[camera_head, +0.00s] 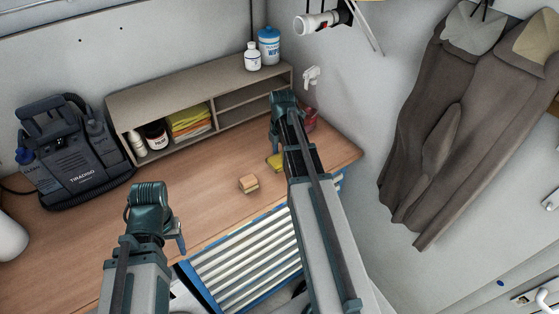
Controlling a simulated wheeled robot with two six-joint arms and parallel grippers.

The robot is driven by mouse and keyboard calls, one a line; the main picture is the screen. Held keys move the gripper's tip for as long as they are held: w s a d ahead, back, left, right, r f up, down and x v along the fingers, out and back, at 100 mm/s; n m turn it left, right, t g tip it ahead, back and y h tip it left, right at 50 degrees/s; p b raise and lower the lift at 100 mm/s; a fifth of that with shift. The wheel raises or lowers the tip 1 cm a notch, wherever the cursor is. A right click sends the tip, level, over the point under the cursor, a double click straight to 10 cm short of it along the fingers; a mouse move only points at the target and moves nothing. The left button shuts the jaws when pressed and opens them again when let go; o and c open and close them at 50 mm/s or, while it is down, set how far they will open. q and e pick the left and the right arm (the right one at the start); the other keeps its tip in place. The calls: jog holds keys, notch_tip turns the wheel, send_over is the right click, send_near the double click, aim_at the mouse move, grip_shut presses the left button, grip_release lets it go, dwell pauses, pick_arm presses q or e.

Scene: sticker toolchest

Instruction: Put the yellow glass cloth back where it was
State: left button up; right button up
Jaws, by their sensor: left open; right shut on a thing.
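A yellow cloth (275,161) shows low beside my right forearm, over the right part of the workbench; the arm covers part of it. My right gripper (277,143) points down and is shut on this cloth, with the grip itself mostly hidden. I cannot tell whether the cloth touches the bench. My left gripper (178,236) is open and empty over the bench's front edge, well to the left. A stack of folded yellow and orange cloths (190,121) lies in a compartment of the shelf (160,90) at the back.
The wooden workbench (90,231) holds a small tan block (248,184) in the middle and a dark carpet cleaner (73,150) at left. A red object (309,119) stands right of my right gripper. A blue tub (268,45) and white bottle (252,57) top the shelf.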

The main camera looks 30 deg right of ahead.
aim_at(280, 156)
jog(key=shift+w, duration=0.1)
jog(key=shift+w, duration=0.3)
jog(key=f+b, duration=0.3)
jog(key=b, duration=0.1)
jog(key=shift+w+f, duration=0.25)
jog(key=shift+f, duration=0.15)
jog(key=shift+r, duration=0.1)
jog(key=o, duration=1)
jog(key=shift+r, duration=0.1)
